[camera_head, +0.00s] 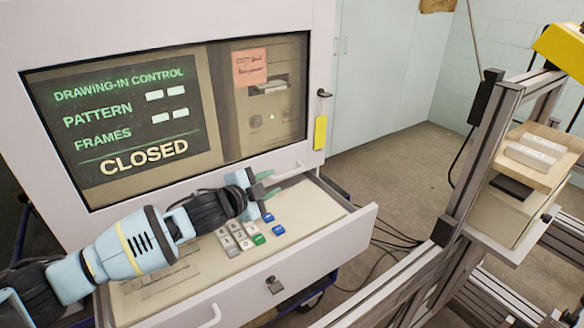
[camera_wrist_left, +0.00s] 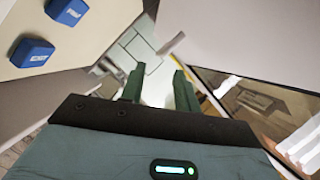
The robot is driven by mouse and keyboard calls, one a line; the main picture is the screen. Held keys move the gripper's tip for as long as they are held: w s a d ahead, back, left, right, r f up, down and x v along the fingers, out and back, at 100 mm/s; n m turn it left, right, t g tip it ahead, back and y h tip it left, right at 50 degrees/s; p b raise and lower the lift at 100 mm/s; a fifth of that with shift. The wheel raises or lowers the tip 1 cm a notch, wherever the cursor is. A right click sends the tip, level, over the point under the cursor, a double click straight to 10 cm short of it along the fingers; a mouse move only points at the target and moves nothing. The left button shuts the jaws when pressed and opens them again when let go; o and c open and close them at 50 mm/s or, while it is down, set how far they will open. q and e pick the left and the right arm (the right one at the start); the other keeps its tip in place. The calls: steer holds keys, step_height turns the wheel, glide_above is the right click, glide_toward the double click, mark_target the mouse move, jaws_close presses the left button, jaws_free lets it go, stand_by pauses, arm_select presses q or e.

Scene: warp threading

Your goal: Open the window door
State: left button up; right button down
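The window door (camera_head: 318,60) is a white framed panel with a dark window, and it looks shut. Behind its glass, a screen (camera_head: 120,118) reads "DRAWING-IN CONTROL", "PATTERN", "FRAMES" and "CLOSED". A pale bar handle (camera_head: 290,173) sits low on the door's right side. My left gripper (camera_head: 271,184) is just left of this handle, above the keypad, with its green fingers pointing right. In the left wrist view, the fingers (camera_wrist_left: 158,88) stand apart with nothing between them. Whether a finger touches the handle is unclear. My right gripper is out of view.
An open drawer (camera_head: 340,235) with grey, green and blue keys (camera_head: 240,236) sticks out below the door. A black latch (camera_head: 323,93) and yellow tag (camera_head: 320,132) are on the door's right edge. A metal-profile frame (camera_head: 478,150) stands at right; floor shows between.

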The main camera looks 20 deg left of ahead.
mark_target(287, 175)
arm_select(q)
steer(key=shift+s+r, duration=0.1)
steer(key=shift+s, duration=0.1)
steer(key=shift+b+x, duration=0.35)
steer(key=shift+x, duration=3.55)
steer(key=shift+c, duration=0.3)
jaws_close()
